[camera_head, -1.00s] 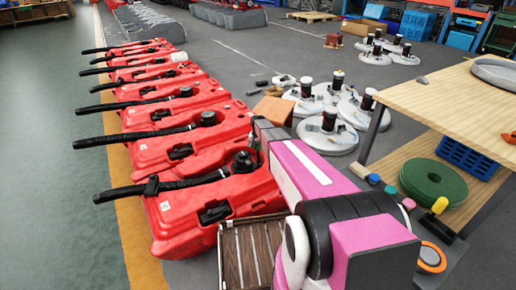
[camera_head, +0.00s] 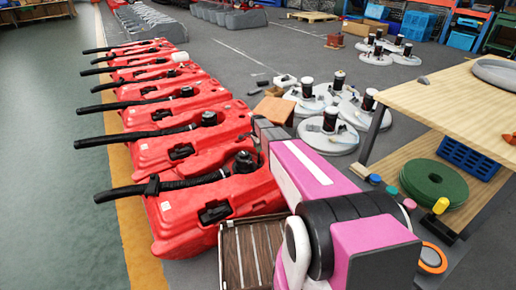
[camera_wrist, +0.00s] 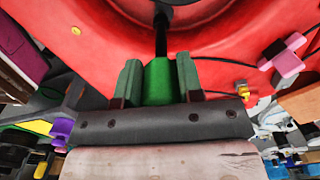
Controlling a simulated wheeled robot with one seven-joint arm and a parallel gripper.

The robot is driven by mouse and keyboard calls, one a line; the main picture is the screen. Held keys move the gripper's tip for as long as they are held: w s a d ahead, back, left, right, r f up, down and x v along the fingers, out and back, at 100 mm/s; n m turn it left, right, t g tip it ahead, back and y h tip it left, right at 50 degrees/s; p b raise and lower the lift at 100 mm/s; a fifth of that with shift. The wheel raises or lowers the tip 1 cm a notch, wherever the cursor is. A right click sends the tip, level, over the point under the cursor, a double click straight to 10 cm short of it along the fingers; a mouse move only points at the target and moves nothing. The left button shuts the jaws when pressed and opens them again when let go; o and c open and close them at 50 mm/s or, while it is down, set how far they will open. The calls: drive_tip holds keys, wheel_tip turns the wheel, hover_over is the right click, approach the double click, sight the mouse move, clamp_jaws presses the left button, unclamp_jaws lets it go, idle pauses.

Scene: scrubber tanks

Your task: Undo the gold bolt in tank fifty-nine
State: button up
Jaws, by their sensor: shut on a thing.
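My gripper (camera_wrist: 159,84) is shut on a green handle (camera_wrist: 158,84) in the wrist view. A black shaft (camera_wrist: 161,36) runs from the handle up towards a round, darker recess at the top of a red tank (camera_wrist: 95,40). The shaft's far end is not clear. A small round gold bolt head (camera_wrist: 76,31) sits on the red surface to the left, apart from the tool. A gold fitting (camera_wrist: 243,91) shows at the right. In the head view, red tanks stand in a row, the nearest one (camera_head: 180,225) beside my arm, which hides my gripper. No tank number is readable.
A pink cross-shaped piece (camera_wrist: 283,58) and a thin black cable lie right of the tool. A slatted brown crate (camera_head: 232,262) stands before the nearest tank. A wooden-topped table (camera_head: 440,105) is at the right, with a green coil (camera_head: 433,184) on its lower shelf. The floor left of the tanks is clear.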

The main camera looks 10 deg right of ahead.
drive_tip(key=m, duration=0.5)
drive_tip(key=shift+w, duration=0.2)
drive_tip(key=m, duration=0.5)
drive_tip(key=shift+w, duration=0.1)
drive_tip(key=o, duration=0.5)
drive_tip(key=c, duration=0.5)
drive_tip(key=shift+f, duration=0.95)
